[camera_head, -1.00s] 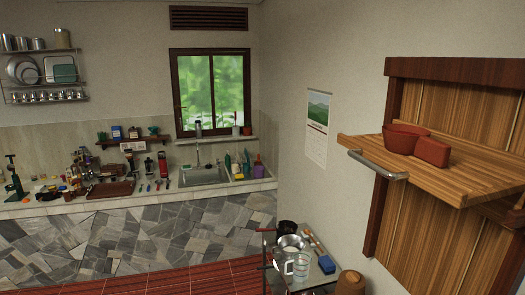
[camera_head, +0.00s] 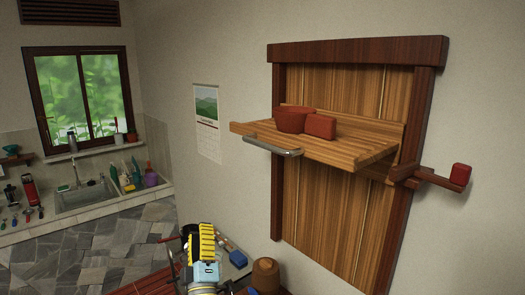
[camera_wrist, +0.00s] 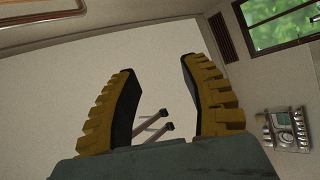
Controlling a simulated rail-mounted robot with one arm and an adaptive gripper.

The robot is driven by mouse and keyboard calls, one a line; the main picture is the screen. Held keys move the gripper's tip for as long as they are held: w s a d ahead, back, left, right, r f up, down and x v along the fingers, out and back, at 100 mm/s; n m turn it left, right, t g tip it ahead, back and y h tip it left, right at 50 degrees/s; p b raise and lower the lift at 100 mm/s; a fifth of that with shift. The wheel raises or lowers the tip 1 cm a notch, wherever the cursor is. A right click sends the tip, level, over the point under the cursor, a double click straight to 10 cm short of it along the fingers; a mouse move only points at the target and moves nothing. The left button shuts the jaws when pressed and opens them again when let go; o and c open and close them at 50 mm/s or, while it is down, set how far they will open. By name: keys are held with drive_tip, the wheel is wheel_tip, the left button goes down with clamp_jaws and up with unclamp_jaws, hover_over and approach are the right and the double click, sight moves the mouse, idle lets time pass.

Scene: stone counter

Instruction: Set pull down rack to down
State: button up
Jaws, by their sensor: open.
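The pull down rack has a wooden shelf (camera_head: 340,145) that sticks out level from the upper part of a wall-mounted wood panel (camera_head: 320,215) with a dark frame. A metal bar handle (camera_head: 272,146) runs along the shelf's front left edge. A side arm with a red knob (camera_head: 460,174) juts out on the right. My gripper (camera_head: 206,235) is low in the head view, below and left of the shelf, apart from it. The wrist view shows its two yellow-ridged fingers (camera_wrist: 160,92) spread apart with nothing between them; the rack is not clearly seen there.
A red bowl (camera_head: 292,120) and a red block (camera_head: 320,127) rest on the shelf. A small cart (camera_head: 240,262) with kitchenware and a brown pot (camera_head: 265,275) stand below. The stone counter with sink (camera_head: 85,197) is at left. The space before the shelf is clear.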

sight(262, 146)
drive_tip(key=w+d+r+g+h+b, duration=0.1)
drive_tip(key=w+r+h, duration=0.25)
drive_tip(key=r, duration=0.35)
drive_tip(key=w+d+r+g+h+b, duration=0.1)
drive_tip(key=w+r+g+h+b, duration=0.1)
drive_tip(key=r+h, duration=0.4)
drive_tip(key=s+d+r+m+g+h+b, duration=0.2)
drive_tip(key=s+d+r+m+g+h, duration=0.1)
drive_tip(key=s+d+r+g, duration=0.55)
drive_tip(key=shift+t+y, duration=0.25)
drive_tip(key=shift+t, duration=0.7)
drive_tip(key=p+x, duration=0.1)
drive_tip(key=x, duration=0.3)
drive_tip(key=r+p+x, duration=0.1)
drive_tip(key=p+x, duration=0.1)
drive_tip(key=x, duration=0.3)
drive_tip(key=p+x, duration=0.1)
drive_tip(key=x, duration=0.4)
drive_tip(key=shift+w+a+r, duration=0.2)
drive_tip(key=shift+w+a, duration=0.15)
clamp_jaws()
